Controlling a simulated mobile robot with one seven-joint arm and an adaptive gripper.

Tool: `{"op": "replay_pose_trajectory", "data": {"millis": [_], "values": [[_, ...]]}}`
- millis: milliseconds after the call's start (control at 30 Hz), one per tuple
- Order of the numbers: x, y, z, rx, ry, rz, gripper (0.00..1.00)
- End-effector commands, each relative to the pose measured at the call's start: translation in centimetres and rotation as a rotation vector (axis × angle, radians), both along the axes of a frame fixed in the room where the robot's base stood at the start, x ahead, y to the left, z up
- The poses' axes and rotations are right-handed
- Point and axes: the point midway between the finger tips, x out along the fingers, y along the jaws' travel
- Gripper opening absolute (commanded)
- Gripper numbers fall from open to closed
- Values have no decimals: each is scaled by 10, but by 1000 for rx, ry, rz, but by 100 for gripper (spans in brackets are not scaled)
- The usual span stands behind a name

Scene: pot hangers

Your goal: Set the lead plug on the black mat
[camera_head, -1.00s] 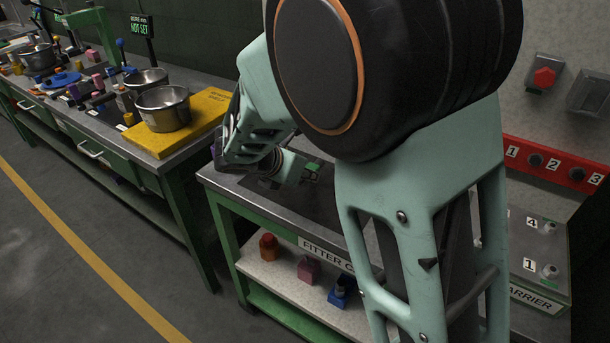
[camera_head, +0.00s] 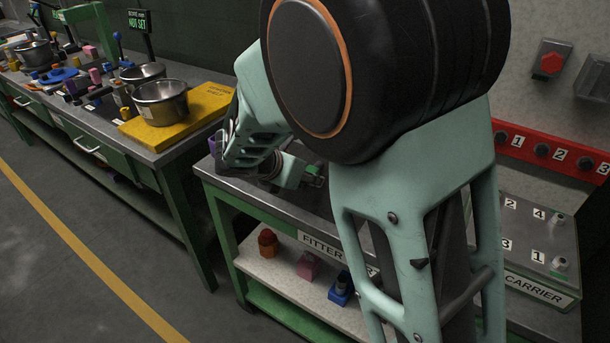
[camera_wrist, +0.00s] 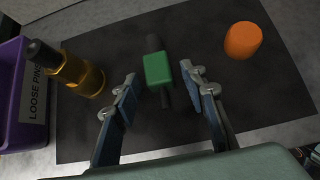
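My gripper (camera_wrist: 162,108) is open, its two blue-padded fingers apart with nothing held between them. A green block (camera_wrist: 158,70) with dark round ends lies on the black mat (camera_wrist: 200,38), just ahead of and between the fingertips. An amber piece with a dark knob (camera_wrist: 80,74) lies to the left on the mat, and an orange cylinder (camera_wrist: 243,40) stands to the right. I cannot tell which piece, if any, is the lead plug. In the head view my arm hides most of the mat; the green block (camera_head: 315,171) shows beside the gripper.
A purple bin marked LOOSE PINS (camera_wrist: 12,95) stands at the mat's left. A numbered carrier (camera_head: 540,250) is at right.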

Motion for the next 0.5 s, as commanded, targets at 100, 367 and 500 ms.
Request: {"op": "replay_pose_trajectory", "data": {"millis": [100, 367, 500], "values": [[0, 0, 0, 0, 0, 0, 39], [-14, 11, 23, 3, -2, 2, 39], [-34, 24, 45, 4, -3, 4, 39]]}}
